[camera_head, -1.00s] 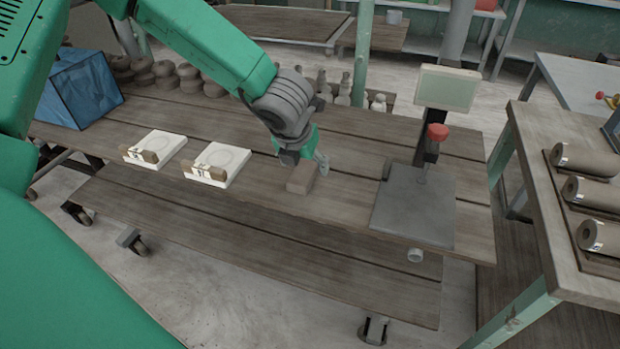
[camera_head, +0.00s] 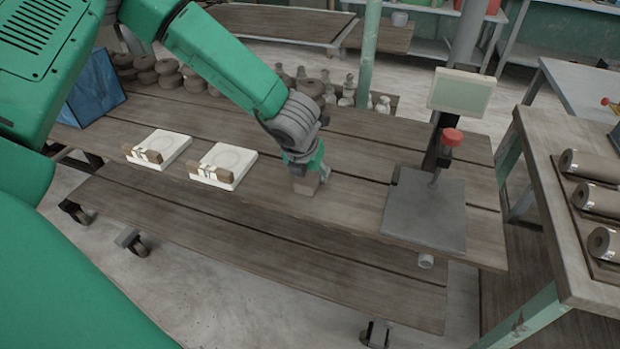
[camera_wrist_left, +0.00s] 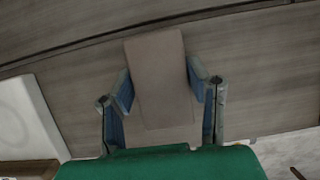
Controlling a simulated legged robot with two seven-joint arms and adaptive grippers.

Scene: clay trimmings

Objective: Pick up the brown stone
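The brown stone (camera_head: 305,187) is a plain brown block near the front edge of the wooden table, right of the two white slabs. My left gripper (camera_head: 308,176) is down over it and hides part of it. In the left wrist view the stone (camera_wrist_left: 158,75) lies between the two blue-padded fingers (camera_wrist_left: 160,88). The pads appear to touch its two sides, so the gripper looks shut on it. The stone shows no clear lift off the table. My right gripper is in neither view.
Two white slabs (camera_head: 222,166) with small brown pieces sit to the left. A grey scale plate (camera_head: 424,212) with a red-knobbed post stands to the right. A blue box (camera_head: 92,92) and dark rounded pieces are at the back left. Rolls (camera_head: 595,165) lie on another table.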

